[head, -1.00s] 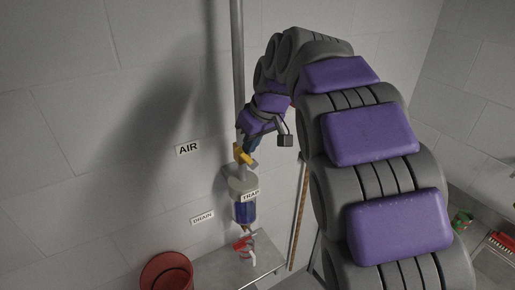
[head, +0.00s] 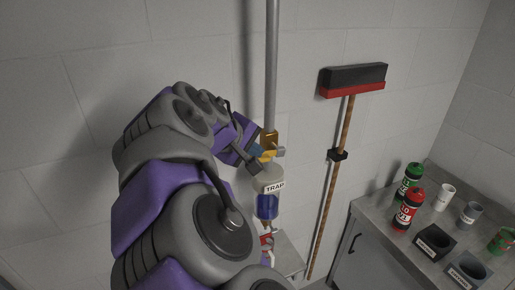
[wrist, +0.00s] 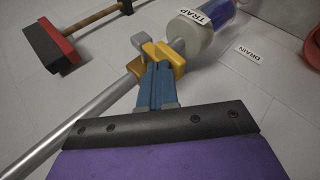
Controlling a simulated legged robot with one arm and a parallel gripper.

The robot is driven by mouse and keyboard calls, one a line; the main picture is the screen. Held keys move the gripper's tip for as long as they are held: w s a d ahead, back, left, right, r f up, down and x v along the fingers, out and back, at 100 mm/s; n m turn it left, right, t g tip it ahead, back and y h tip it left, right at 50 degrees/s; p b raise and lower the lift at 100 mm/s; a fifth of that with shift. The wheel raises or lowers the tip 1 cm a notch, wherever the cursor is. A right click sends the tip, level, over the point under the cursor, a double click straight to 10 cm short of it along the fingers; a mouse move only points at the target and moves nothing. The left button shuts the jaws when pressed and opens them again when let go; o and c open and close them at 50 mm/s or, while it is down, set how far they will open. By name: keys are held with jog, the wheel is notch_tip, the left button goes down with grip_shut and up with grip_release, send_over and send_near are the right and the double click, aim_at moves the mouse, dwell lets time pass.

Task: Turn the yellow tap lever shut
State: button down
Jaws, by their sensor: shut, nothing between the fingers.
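The tap is on the vertical grey pipe, just above the trap. In the wrist view, yellow parts of the tap (wrist: 177,62) show around my fingertips. My gripper (wrist: 157,68) is shut and empty, its blue fingers right up against the tap. Whether they touch the lever is unclear, and they hide part of it. In the head view, my gripper comes from the left of the pipe, with its fingertips mostly hidden.
The trap (head: 268,188), with its blue bowl, hangs directly below the tap. A broom (head: 353,80) hangs on the wall to the right. A grey bench (head: 385,224) at the right holds bottles and cups. The wall left of the pipe is bare.

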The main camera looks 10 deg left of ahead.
jog(key=shift+s+a+f+t+h+b, duration=0.1)
jog(key=shift+f+t+h+b, duration=0.15)
jog(key=shift+f+h, duration=0.15)
jog(key=shift+s+a+f+t+h+b, duration=0.1)
jog(key=shift+f+t+h+b, duration=0.15)
jog(key=shift+f+h, duration=0.1)
jog(key=shift+d+f, duration=0.25)
jog(key=shift+d, duration=0.1)
dwell(0.4)
